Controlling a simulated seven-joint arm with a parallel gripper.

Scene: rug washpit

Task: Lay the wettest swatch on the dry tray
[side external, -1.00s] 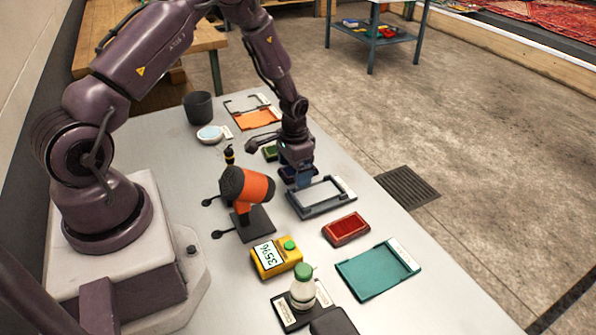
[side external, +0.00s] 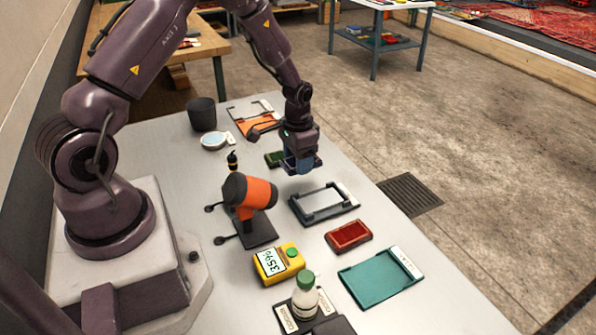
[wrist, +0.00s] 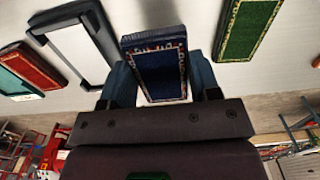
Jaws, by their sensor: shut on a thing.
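My gripper (side external: 298,160) is shut on a dark blue swatch (wrist: 160,72) with a patterned border, held above the table between the fingers. A red swatch (side external: 348,235) lies between the grey tray and the teal tray. A green swatch (side external: 275,158) lies just behind and left of my gripper. The grey frame-like tray (side external: 297,209) is empty, in front of my gripper. The teal tray (side external: 375,285) is empty at the front right. An orange tray (side external: 255,125) lies at the back. The tray labels are too small to read.
An orange and black tool (side external: 250,192) stands upright on a dark base left of the grey tray. A dark cup (side external: 202,114) and a round dish (side external: 214,140) are behind.

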